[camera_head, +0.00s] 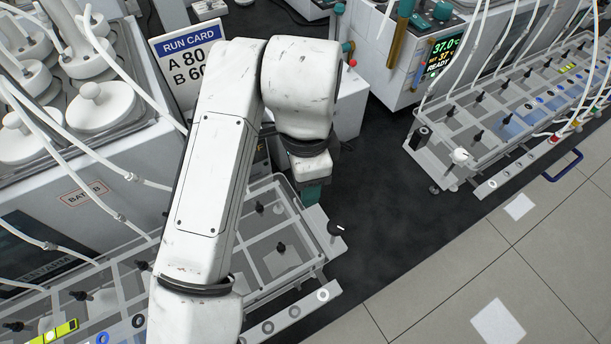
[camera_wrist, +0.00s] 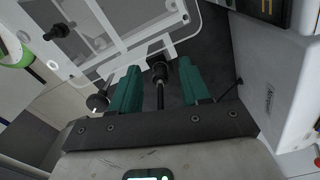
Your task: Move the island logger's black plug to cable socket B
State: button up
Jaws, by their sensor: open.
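My gripper (camera_wrist: 160,72) has two green fingers, spread apart in the wrist view. A black plug-like piece (camera_wrist: 159,90) with a thin stem shows between them, with gaps on both sides; I cannot tell whether it is the logger's plug. In the head view my gripper's green end (camera_head: 312,192) is at the back right corner of the near tray frame (camera_head: 318,262), and its fingertips are mostly hidden. No socket marked B is readable in either view. A white housing (camera_wrist: 270,75) stands close on the right in the wrist view; I cannot tell whether it is the logger.
A run card (camera_head: 187,62) stands behind my arm. A far tray (camera_head: 500,110) with several black fittings and white tubes is at right, beside a unit showing 37.0 (camera_head: 445,47). Dark floor lies between.

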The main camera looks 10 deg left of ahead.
jog(key=shift+r, duration=0.1)
notch_tip(320, 180, up, 11)
jog(key=shift+f+p, duration=0.2)
jog(key=shift+p, duration=0.25)
